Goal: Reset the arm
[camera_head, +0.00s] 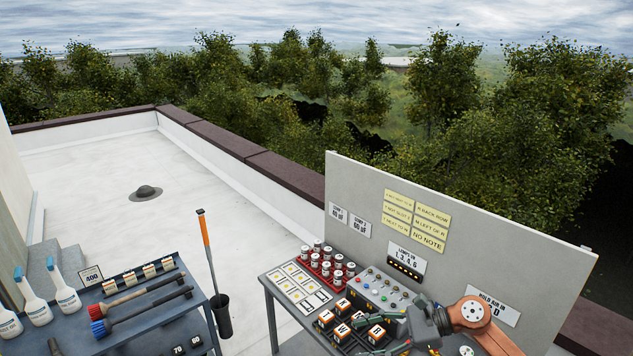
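My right arm (474,312), with an orange joint, comes in from the lower right over a grey workbench (268,282). My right gripper (362,338) points left over the front part of the bench. Its two dark green fingers are spread apart, with orange-and-black lettered blocks (376,333) showing near and between them. I see nothing clearly held, and I cannot tell whether the fingers touch the blocks. My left gripper is not in view.
The bench holds red-and-white jars (327,254), a white card tray (296,283) and a panel of knobs (381,287). A grey board (450,230) with notes stands behind. A left cart (140,322) holds spray bottles (63,290) and brushes (140,297). A long-handled tool (207,245) stands between.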

